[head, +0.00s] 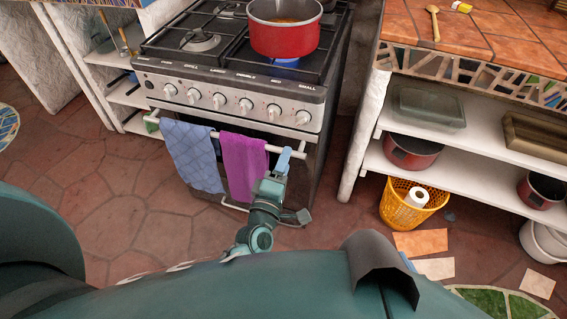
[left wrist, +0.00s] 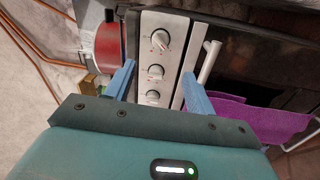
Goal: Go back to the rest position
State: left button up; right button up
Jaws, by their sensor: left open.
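My left gripper (head: 284,160) shows in the head view in front of the oven, near the right end of the oven handle and just right of the purple towel (head: 243,165). In the left wrist view its two blue fingers (left wrist: 160,82) stand apart with nothing held between them. Stove knobs (left wrist: 155,71) show in the gap behind the fingers. Whether a finger touches the handle (head: 210,134) is not clear. My right gripper is not in view.
A red pot (head: 284,36) stands on the stove above a blue flame. A blue towel (head: 193,157) hangs beside the purple one. Shelves at right hold pots and a glass dish (head: 428,108). A yellow basket (head: 405,213) stands on the floor. Tiled floor at left is clear.

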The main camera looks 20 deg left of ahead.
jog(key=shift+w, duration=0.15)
pick_arm(q)
jog(key=s+r+m+g+h, duration=0.2)
jog(key=s+m+g+h, duration=0.3)
jog(key=s+m, duration=1.3)
jog(key=r+g+y+p, duration=0.1)
jog(key=p, duration=0.3)
jog(key=a+r+m+g+p, duration=0.1)
jog(key=r+p, duration=0.1)
jog(key=p, duration=0.2)
jog(key=r+g+y+p, duration=0.1)
jog(key=p, duration=0.4)
jog(key=shift+s+a+r+y, duration=0.3)
jog(key=shift+s+a+r, duration=0.05)
jog(key=shift+r, duration=0.05)
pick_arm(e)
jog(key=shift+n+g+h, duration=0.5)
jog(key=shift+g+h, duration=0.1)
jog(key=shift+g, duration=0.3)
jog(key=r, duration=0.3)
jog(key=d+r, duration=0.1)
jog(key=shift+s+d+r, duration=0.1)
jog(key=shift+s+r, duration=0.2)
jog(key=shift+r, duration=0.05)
